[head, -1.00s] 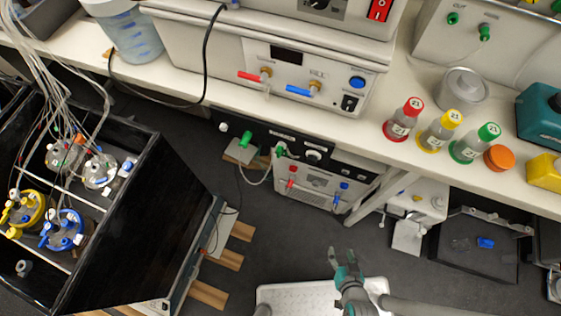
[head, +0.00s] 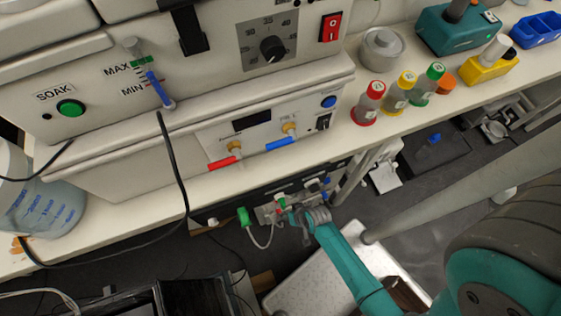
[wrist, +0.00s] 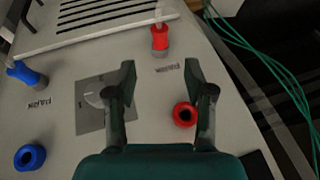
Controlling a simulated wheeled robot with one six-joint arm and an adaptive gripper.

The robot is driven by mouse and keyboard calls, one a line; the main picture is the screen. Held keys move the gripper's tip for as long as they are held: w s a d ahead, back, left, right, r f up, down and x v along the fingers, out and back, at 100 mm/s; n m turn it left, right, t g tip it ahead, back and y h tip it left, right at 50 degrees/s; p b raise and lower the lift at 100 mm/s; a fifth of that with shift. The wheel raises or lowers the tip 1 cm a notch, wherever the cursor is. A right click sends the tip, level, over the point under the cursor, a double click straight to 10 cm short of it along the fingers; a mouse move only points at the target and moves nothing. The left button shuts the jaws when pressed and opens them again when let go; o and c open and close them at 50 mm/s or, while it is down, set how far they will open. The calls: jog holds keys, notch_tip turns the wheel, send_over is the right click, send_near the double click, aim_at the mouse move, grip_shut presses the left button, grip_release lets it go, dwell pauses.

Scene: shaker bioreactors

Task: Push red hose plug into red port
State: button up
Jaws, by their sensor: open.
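In the wrist view a red plug (wrist: 160,38) with a pale upper end sits on a light panel, beyond my fingertips.
A blue plug (wrist: 25,73) and a blue ring (wrist: 30,157) are at the left of the panel. Green cables (wrist: 262,55) run at the right. In the head view the bench edge (head: 205,187) and bottles (head: 368,103) stand above my gripper.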

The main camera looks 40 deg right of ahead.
aim_at(279, 211)
jog(key=x, duration=0.9)
jog(key=shift+d, duration=0.1)
grip_shut()
jog(key=shift+s, duration=0.1)
jog(key=shift+s, duration=0.35)
jog(key=shift+s+a, duration=0.3)
jog(key=shift+s, duration=0.05)
jog(key=shift+s+a, duration=0.1)
jog(key=shift+s, duration=0.2)
jog(key=shift+s, duration=0.3)
dwell(0.5)
